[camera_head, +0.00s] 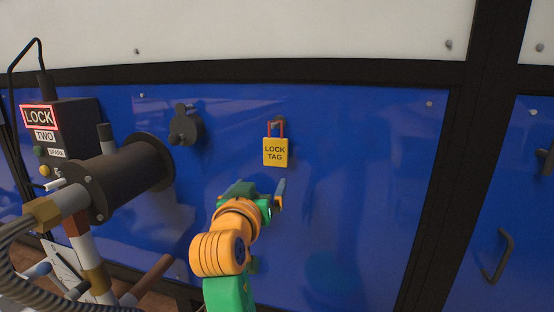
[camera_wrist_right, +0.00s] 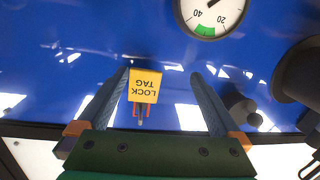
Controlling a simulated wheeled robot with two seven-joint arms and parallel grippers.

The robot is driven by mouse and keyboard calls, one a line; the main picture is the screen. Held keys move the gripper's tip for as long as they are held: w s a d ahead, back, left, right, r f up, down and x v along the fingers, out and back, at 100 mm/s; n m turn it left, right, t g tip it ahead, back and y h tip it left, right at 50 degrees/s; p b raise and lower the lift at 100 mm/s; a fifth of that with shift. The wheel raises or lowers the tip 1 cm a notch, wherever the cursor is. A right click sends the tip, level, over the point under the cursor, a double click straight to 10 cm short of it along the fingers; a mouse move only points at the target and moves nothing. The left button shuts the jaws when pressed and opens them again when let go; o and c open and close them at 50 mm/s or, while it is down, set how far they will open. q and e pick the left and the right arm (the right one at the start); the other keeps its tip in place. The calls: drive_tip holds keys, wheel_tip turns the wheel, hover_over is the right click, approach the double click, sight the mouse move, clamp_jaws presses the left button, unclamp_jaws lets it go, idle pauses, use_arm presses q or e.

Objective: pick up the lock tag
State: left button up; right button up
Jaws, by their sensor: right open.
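The lock tag (camera_head: 275,152) is a yellow plate marked LOCK TAG with a red shackle, hanging from a small peg on the blue panel. In the right wrist view the lock tag (camera_wrist_right: 145,86) appears upside down. My right gripper (camera_head: 272,194) is below the tag in the head view, one finger showing clearly and the other mostly hidden. In the wrist view my right gripper (camera_wrist_right: 158,74) is open, its fingers spread on either side of the tag, which lies nearer the left finger. No contact is evident. My left gripper is not in view.
A large dark cylinder (camera_head: 120,180) with pipes and a black LOCK TWO box (camera_head: 65,135) stand at the left. A gauge (camera_wrist_right: 211,14) shows in the wrist view. The panel right of the tag is clear.

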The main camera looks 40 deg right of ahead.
drive_tip(key=m+h, duration=0.2)
approach(275, 144)
drive_tip(key=x, duration=0.2)
drive_tip(key=p+x, duration=0.3)
drive_tip(key=x, duration=0.3)
drive_tip(key=shift+d+f+p, duration=0.1)
drive_tip(key=shift+p, duration=0.25)
drive_tip(key=shift+w+d+f, duration=0.15)
drive_tip(key=shift+d, duration=0.1)
drive_tip(key=shift+a, duration=0.15)
drive_tip(key=c, duration=1.5)
drive_tip(key=shift+r, duration=0.3)
drive_tip(key=b+v, duration=0.6)
drive_tip(key=v, duration=1.2)
drive_tip(key=shift+r, duration=0.75)
